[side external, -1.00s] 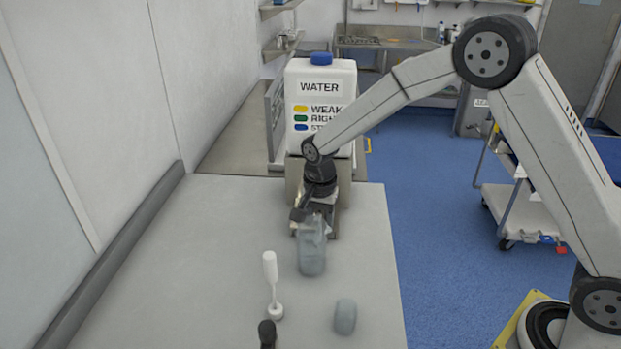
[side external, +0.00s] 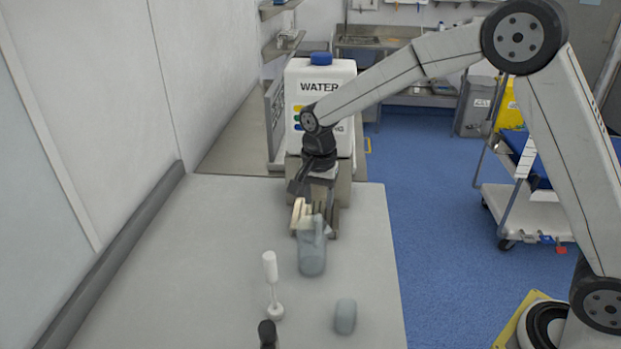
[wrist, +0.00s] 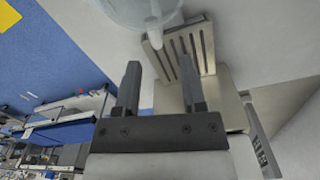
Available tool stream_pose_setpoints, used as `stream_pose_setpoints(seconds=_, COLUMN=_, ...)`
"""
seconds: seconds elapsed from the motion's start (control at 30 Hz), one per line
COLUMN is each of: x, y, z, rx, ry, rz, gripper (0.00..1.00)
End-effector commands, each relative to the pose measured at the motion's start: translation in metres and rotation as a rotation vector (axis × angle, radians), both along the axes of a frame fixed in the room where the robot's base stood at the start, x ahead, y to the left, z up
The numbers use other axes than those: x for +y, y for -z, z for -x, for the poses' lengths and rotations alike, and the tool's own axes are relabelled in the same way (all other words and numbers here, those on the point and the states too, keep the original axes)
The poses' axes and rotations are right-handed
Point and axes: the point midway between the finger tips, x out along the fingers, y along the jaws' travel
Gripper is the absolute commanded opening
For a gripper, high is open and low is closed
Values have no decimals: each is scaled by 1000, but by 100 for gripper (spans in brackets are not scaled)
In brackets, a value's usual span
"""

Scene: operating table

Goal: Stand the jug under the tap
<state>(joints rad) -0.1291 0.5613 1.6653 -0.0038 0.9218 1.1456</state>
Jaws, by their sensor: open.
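The jug (side external: 312,259), translucent blue-grey, stands upright on the table just in front of the slotted drip tray (side external: 333,220). Part of the jug (wrist: 128,10) shows at the top of the wrist view, beyond my fingertips. My gripper (wrist: 160,66) is open and empty, with its fingers apart and pointing toward the jug and tray (wrist: 203,45). In the side view my gripper (side external: 308,205) is just behind the jug, over the tray area. The white water tank (side external: 318,75) stands behind on a metal stand. The tap is hidden behind my arm.
A white stemmed object (side external: 271,285) stands left of the jug, with a dark-topped item (side external: 267,334) at the front edge. A grey-blue rounded object (side external: 345,316) is at front right. The table's left part (side external: 190,260) is clear up to the wall bolster (side external: 130,255).

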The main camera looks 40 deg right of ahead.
Motion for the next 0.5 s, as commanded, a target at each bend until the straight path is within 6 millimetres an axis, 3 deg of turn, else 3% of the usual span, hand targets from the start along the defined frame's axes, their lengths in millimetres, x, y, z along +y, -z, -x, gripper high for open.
stream_pose_setpoints(seconds=0.27, x=-2, y=0, z=4, rx=-5, ry=-22, rz=-1, gripper=52)
stream_pose_setpoints(seconds=0.5, x=-14, y=-2, z=29, rx=-40, ry=-168, rz=-3, gripper=52)
